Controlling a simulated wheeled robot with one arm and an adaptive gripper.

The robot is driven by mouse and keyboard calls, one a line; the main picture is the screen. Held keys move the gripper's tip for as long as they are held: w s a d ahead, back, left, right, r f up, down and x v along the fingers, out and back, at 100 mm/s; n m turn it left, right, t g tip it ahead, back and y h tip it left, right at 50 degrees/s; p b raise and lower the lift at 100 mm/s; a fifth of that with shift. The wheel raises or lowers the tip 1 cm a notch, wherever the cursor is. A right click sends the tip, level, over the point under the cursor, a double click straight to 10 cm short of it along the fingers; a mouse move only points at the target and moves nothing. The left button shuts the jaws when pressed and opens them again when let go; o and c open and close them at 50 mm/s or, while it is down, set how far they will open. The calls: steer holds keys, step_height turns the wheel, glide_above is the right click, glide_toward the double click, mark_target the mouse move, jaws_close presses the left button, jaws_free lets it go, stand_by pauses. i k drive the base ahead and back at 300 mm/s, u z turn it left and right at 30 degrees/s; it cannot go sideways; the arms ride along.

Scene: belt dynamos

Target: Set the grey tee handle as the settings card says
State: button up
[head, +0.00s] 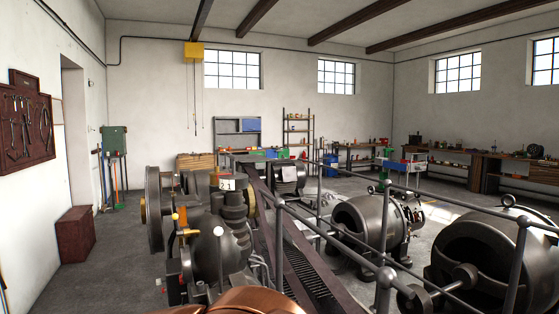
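A dark belt dynamo (218,250) stands in the near centre-left, with a large flat wheel (153,208) on its left side. A small white card (227,184) with dark figures, looking like "2 1", sits on top of it. Small controls show on its near left side: a yellow, brass-like handle (185,232) and a pale grey ball-ended rod (219,232). I cannot tell which part is the grey tee handle or how it is set. Another white card (289,173) shows on a machine behind; its writing is too small to read. My gripper is not in view.
Grey railings (384,235) cross the right front, before two big dark machines (365,222) (490,250). A dark channel with grating (300,265) runs through the middle. A red-brown box (76,233) stands at left, with bare floor around it. Workbenches line the back.

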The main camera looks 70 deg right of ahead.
mark_target(233, 159)
steer(key=z, duration=0.95)
steer(key=i, duration=0.25)
